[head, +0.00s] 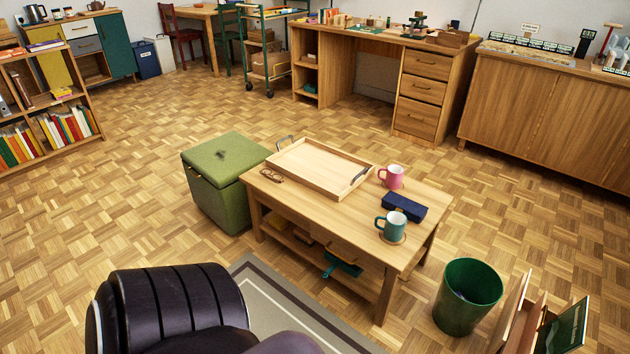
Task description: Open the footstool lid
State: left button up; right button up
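The green footstool (215,205) stands on the parquet floor, left of the low wooden table. Its lid (215,153) lies flat on top and looks closed, with a small dark mark on it. A dark seam runs below the lid along the left side. The right side of the footstool is partly hidden by the table's corner. Neither of my grippers shows in the head view.
The low table (334,214) holds a wooden tray (318,168), glasses, a pink mug, a teal mug and a dark blue case. A black ribbed padded shape (172,305) fills the lower left. A green bin (468,297) stands right. Floor left of the footstool is clear.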

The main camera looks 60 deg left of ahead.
aim_at(222, 159)
jog(key=u, duration=2.55)
